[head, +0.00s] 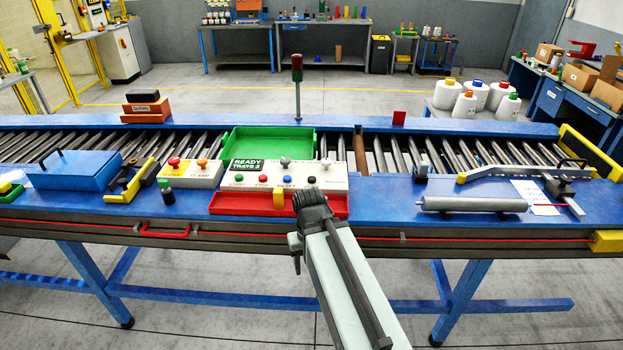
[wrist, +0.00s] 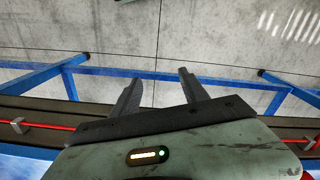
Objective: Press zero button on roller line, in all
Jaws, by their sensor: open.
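The roller line (head: 478,156) runs across the head view on a blue frame. A white control box (head: 335,185) on its front edge carries green, red, blue and dark buttons in a row, with grey knobs above. The button labels are too small to read surely, so I cannot tell which is zero. A sign (head: 247,165) on the box reads "READY TRAYS 2". My gripper (head: 311,198) is just in front of the box's right part and hides some of it. In the wrist view my gripper (wrist: 157,84) has its fingers apart, with nothing between them and floor beyond.
A red tray (head: 228,204) lies along the front edge and a green tray (head: 268,142) stands behind the box. Left are another button box (head: 198,174) and a blue case (head: 75,171). Right is a grey roller (head: 473,204). A signal lamp (head: 297,75) rises behind.

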